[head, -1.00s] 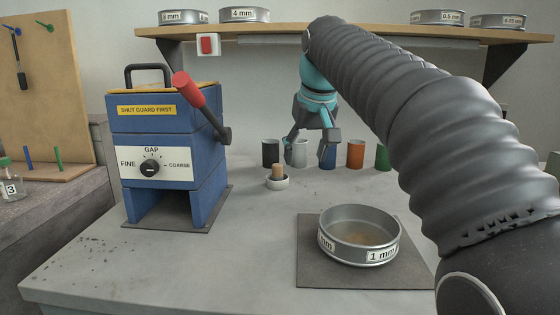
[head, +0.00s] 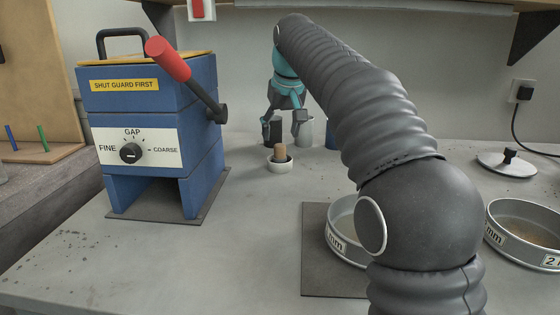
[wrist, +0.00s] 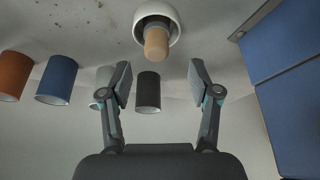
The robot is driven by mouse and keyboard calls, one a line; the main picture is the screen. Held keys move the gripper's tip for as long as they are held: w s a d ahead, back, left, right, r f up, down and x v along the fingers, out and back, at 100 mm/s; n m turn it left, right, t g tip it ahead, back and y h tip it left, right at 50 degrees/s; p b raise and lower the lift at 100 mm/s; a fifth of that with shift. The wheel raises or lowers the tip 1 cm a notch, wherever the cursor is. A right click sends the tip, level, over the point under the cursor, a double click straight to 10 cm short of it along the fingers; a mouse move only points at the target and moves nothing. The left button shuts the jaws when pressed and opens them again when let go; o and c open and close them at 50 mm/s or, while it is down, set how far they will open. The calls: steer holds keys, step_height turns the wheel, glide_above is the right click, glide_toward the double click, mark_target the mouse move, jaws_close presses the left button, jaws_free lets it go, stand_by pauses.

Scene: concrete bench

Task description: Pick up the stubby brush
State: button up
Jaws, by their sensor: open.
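A short tan cylinder (head: 281,153) stands upright in a small white bowl (head: 279,166) near the back of the bench. It looks like the stubby brush's handle, but no bristles show. In the wrist view the tan cylinder (wrist: 156,43) and the white bowl (wrist: 168,12) are at the top centre, beyond the fingertips. My gripper (head: 284,118) is open and empty, above and apart from the cylinder in the head view. In the wrist view its two fingers (wrist: 160,82) are spread wide with nothing between them touching.
A black cup (head: 272,134), a grey cup (head: 305,135) and a blue cup (head: 331,143) stand close behind the bowl. A blue machine (head: 150,120) with a red-handled lever (head: 168,60) stands left. A sieve (head: 345,225) is partly hidden by my arm.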

mark_target(280, 146)
steer(key=shift+d+b+x, duration=0.15)
steer(key=shift+b+x, duration=0.15)
steer(key=shift+x, duration=1.1)
steer(key=shift+d+b+x, duration=0.15)
steer(key=shift+b+x, duration=0.15)
steer(key=shift+x, duration=1.1)
steer(key=shift+s, duration=0.15)
steer(key=shift+c, duration=0.5)
jaws_close()
